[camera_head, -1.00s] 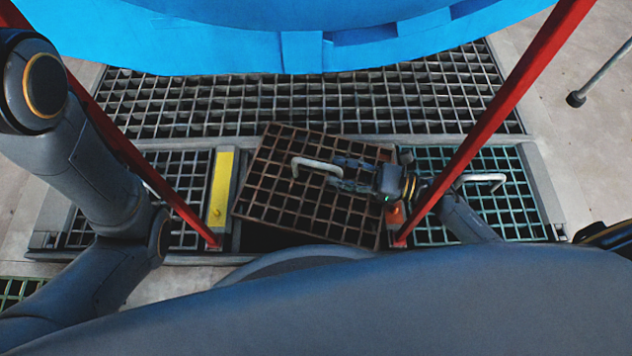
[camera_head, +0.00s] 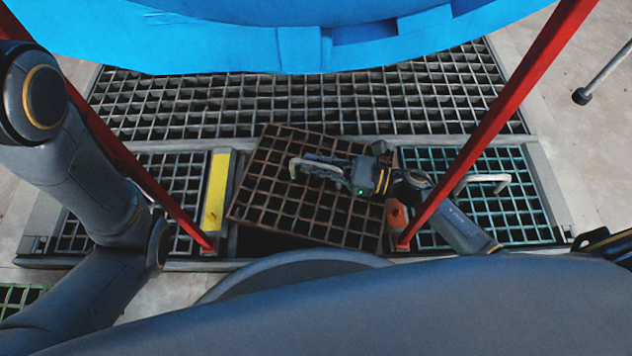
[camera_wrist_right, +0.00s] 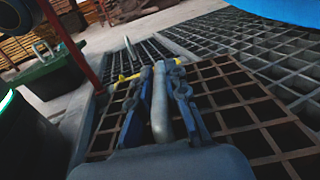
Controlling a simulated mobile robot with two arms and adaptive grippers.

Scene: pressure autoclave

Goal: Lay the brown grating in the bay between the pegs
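The brown grating (camera_head: 280,199) lies turned at an angle over the dark bay (camera_head: 262,242) in the front row, in the head view. Its far edge overlaps the crossbar behind, and a dark gap shows at its near left. My right gripper (camera_head: 325,171) is shut on the grating's pale bar handle (camera_head: 295,168). In the right wrist view, the fingers lie on both sides of the handle (camera_wrist_right: 160,98). I cannot tell whether the grating is lifted or resting. I cannot make out the pegs. My left gripper is out of view; only its arm shows.
A grey grating with a yellow strip (camera_head: 216,190) lies left of the bay. A teal grating (camera_head: 512,217) with its own handle (camera_head: 483,179) lies right, beside an orange block (camera_head: 397,217). Red legs (camera_head: 483,135) slant down at both sides. A blue vessel (camera_head: 250,35) overhangs the back.

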